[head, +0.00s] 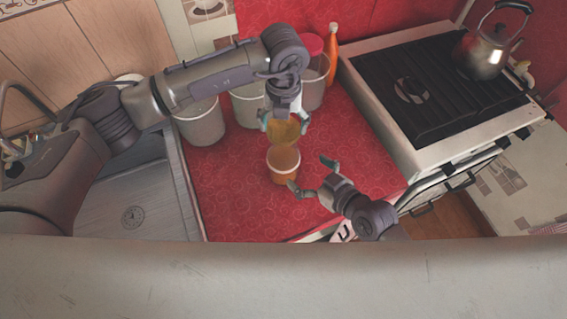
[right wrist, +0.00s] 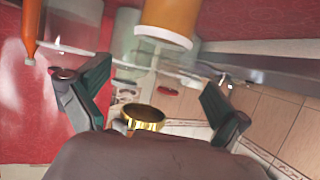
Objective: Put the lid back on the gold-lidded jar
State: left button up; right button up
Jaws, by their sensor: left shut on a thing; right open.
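The jar (head: 283,168) is orange-brown with a pale rim and stands on the red counter in the head view. In the right wrist view, which looks upside down, the orange jar (right wrist: 168,14) shows at the top, pale rim downward. My left gripper (head: 284,122) is shut on the gold lid (head: 284,133), above the jar. A gold ring, apparently the lid (right wrist: 142,117), shows in the right wrist view, apart from the jar's rim. My right gripper (head: 309,177) is open and empty, just right of the jar; its fingers also show in the wrist view (right wrist: 155,103).
Several pale canisters (head: 201,124) stand behind the jar, with an orange bottle (head: 333,54) farther back. A stove (head: 425,85) with a kettle (head: 488,50) is to the right; a metal sink drainer (head: 130,200) is to the left. The red counter (head: 228,195) left of the jar is clear.

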send_over(283, 154)
jog(key=s, duration=0.4)
notch_tip(283, 154, down, 4)
jog(key=shift+r, duration=0.1)
jog(key=shift+c, duration=0.3)
jog(key=c, duration=1.3)
pick_arm(q)
jog(key=shift+f, duration=2.5)
